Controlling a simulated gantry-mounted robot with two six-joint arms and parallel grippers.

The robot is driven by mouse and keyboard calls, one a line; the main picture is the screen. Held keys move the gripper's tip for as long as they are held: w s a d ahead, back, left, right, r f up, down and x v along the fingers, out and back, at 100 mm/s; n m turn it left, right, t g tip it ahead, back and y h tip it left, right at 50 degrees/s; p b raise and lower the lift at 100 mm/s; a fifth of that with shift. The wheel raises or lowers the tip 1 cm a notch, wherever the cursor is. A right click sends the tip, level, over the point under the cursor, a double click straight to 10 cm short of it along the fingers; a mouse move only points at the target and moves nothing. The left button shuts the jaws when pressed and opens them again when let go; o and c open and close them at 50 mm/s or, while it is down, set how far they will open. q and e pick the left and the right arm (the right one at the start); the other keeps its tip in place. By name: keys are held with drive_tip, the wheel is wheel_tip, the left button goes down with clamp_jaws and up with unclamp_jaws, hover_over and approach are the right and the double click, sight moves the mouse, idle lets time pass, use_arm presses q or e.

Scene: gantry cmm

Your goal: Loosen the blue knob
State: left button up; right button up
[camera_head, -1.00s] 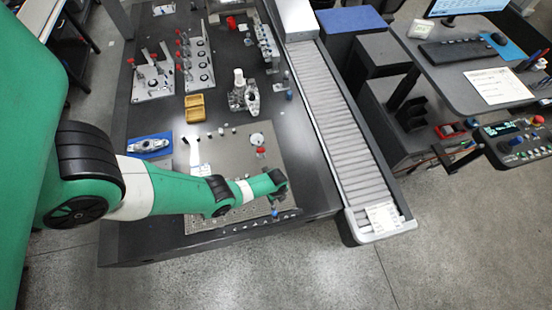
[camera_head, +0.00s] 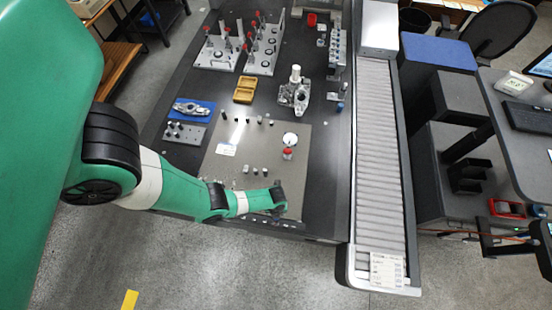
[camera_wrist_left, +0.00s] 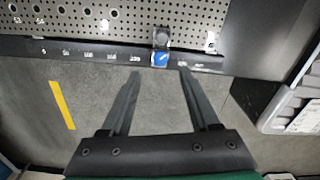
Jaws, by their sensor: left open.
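The blue knob (camera_wrist_left: 160,60) sits at the front edge of the perforated plate (camera_wrist_left: 120,20), below a dark block, in the left wrist view. My left gripper (camera_wrist_left: 161,73) is open, with a fingertip on each side of the knob's line in the picture and the tips just short of it. I see nothing between the fingers. In the head view the end of my left arm (camera_head: 276,198) is over the front right of the plate (camera_head: 255,155), and I cannot make out the knob there. My right gripper is not in view.
A red-topped post (camera_head: 288,154) and a white disc (camera_head: 290,139) stand on the plate, with several small pins. A roller conveyor (camera_head: 383,165) runs along the right.

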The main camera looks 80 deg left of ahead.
use_arm(q)
wheel_tip(320, 180, down, 6)
drive_tip(key=b, duration=0.4)
drive_tip(key=shift+f+b, duration=0.35)
drive_tip(key=shift+f, duration=0.15)
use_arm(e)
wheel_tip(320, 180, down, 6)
use_arm(q)
drive_tip(key=shift+r, duration=0.1)
clamp_jaws()
